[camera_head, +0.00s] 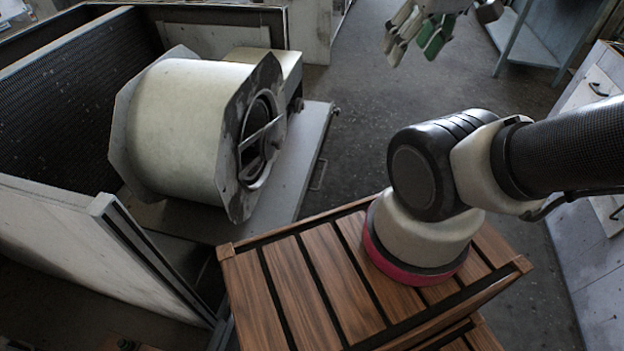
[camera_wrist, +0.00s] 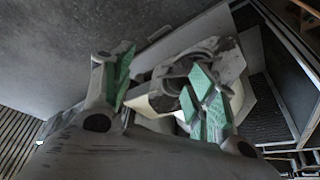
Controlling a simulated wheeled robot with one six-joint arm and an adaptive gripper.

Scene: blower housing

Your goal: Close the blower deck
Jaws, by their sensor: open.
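The blower deck (camera_head: 310,150) is a flat grey tray pulled out of the housing at the left of the head view. A bar handle (camera_head: 320,175) sits on its outer right edge. A cream blower drum (camera_head: 178,125) with grey end plates stands on the deck; its round inlet faces right. The blower also shows in the wrist view (camera_wrist: 176,72), partly behind a finger. My gripper (camera_head: 414,48) is at the top of the head view, apart from the deck and to its right. In the wrist view its green-padded fingers (camera_wrist: 162,85) are spread and empty.
The housing has a dark mesh wall (camera_head: 60,95) and a pale side panel (camera_head: 90,240) beside the deck. A slatted wooden surface (camera_head: 305,280) lies in front, beneath my arm. Dark floor (camera_head: 350,110) is open between the deck and the grey cabinets (camera_head: 600,90) at right.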

